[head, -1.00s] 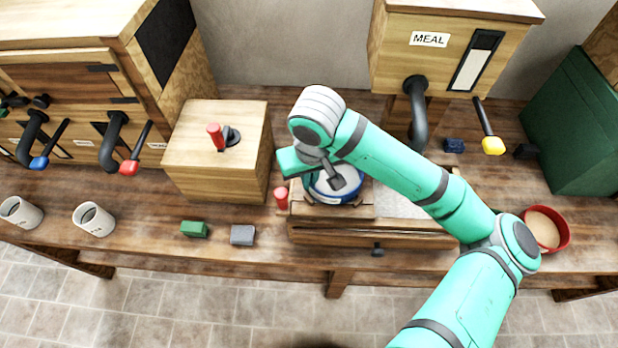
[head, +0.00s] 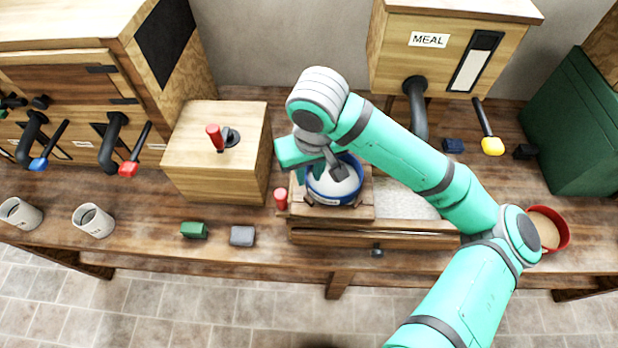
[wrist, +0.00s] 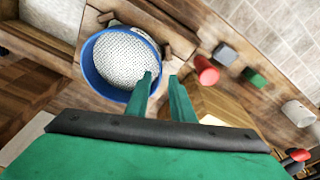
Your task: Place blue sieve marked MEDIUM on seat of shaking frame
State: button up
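The blue sieve (head: 322,196) has a white mesh and a small pale label too small to read. It sits level on the wooden seat (head: 364,211) of the shaking frame (head: 400,230), between small dark blocks. In the wrist view the sieve (wrist: 92,81) shows from above. My gripper (wrist: 161,76) is at the sieve's rim, on the side near the wooden box. Its fingers are apart, one over the inner edge of the rim and one outside it. No grip on the rim shows. In the head view my gripper (head: 326,163) partly covers the mesh.
A red knob (head: 281,198) stands just left of the seat, beside a wooden box (head: 215,170) with a red handle. Green (head: 194,230) and grey (head: 242,236) blocks lie at the front. A red sieve (head: 565,235) is at the right. The MEAL bin's spout (head: 418,110) hangs behind.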

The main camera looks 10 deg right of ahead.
notch_tip(320, 180, up, 8)
jog(key=s, duration=0.1)
dwell(0.4)
jog(key=shift+s+d, duration=0.1)
jog(key=shift+s, duration=0.05)
